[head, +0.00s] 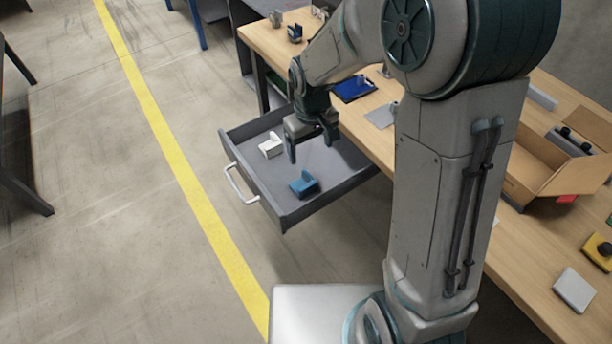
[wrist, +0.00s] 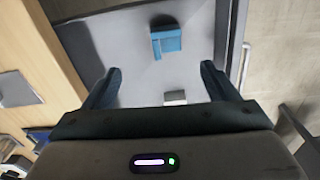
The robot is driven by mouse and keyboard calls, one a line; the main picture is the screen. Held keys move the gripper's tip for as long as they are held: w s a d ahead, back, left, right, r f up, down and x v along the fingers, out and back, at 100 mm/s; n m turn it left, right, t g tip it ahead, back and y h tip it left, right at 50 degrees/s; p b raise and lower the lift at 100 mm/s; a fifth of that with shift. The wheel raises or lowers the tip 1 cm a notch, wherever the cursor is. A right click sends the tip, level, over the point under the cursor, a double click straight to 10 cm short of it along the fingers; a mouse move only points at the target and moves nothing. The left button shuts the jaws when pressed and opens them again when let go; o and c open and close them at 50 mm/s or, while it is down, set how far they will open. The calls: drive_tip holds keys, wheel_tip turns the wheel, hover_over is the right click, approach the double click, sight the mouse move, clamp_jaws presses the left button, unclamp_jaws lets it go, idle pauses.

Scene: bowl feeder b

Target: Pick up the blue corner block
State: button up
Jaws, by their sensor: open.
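The blue corner block (head: 303,184) lies in the open grey drawer (head: 286,214), near its front right corner. In the wrist view the blue block (wrist: 166,41) shows beyond my fingertips, near the top centre. My gripper (head: 309,148) hangs over the drawer, open and empty, between the blue block and a white corner block (head: 271,146). In the wrist view the two fingers of my gripper (wrist: 160,78) stand wide apart. The white block (wrist: 175,97) shows partly there, between the fingers and nearer the palm. Nothing visible covers the blue block.
The drawer has low walls and a white handle (head: 238,184) at its front. The wooden workbench (head: 368,140) stands beside it, bearing a blue tray (head: 354,90) and a cardboard box (head: 540,165). Floor with a yellow line (head: 183,175) is open to the left.

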wheel_tip(320, 180, down, 4)
drive_tip(key=w+a, duration=0.1)
drive_tip(key=a, duration=0.2)
hover_over(303, 184)
drive_tip(key=s, duration=0.1)
drive_tip(key=shift+n, duration=0.4)
drive_tip(key=f, duration=0.7)
drive_tip(key=shift+s+a+f, duration=0.2)
drive_tip(key=shift+a+f, duration=0.1)
drive_tip(key=shift+f, duration=0.1)
drive_tip(key=shift+s+d+f, duration=0.1)
drive_tip(key=shift+d+f, duration=0.05)
drive_tip(key=shift+f, duration=0.8)
drive_tip(key=shift+w+d+f, duration=0.1)
drive_tip(key=shift+d+f, duration=0.1)
drive_tip(key=shift+f, duration=0.75)
drive_tip(key=shift+s+d+f, duration=0.1)
drive_tip(key=shift+d+f, duration=0.05)
drive_tip(key=shift+f, duration=0.8)
drive_tip(key=c, duration=1.1)
